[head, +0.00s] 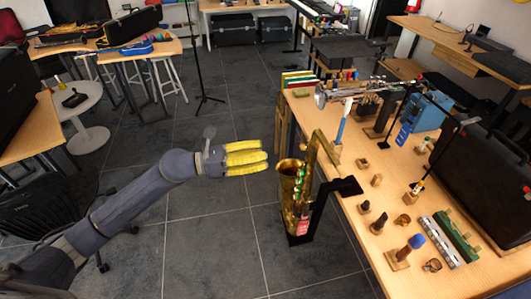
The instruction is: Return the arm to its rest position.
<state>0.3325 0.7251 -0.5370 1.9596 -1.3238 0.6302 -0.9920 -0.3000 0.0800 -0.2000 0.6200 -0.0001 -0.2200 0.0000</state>
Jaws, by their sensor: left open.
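My left arm reaches in from the lower left of the head view. Its gripper (258,158) has yellow fingers that point right, toward the wooden table. The fingers are open and I see nothing held between them. The fingertips are a short way left of a brass saxophone (289,186) and look apart from it. The saxophone stands upright on a black stand (322,206) by the table's left edge. My right gripper does not show.
The wooden table (347,185) holds small mouthpieces, a trumpet-like instrument (350,91), a blue case (424,112) and a large black case (483,172). A music stand (194,60) stands behind. The grey floor (215,235) below my arm is mostly clear.

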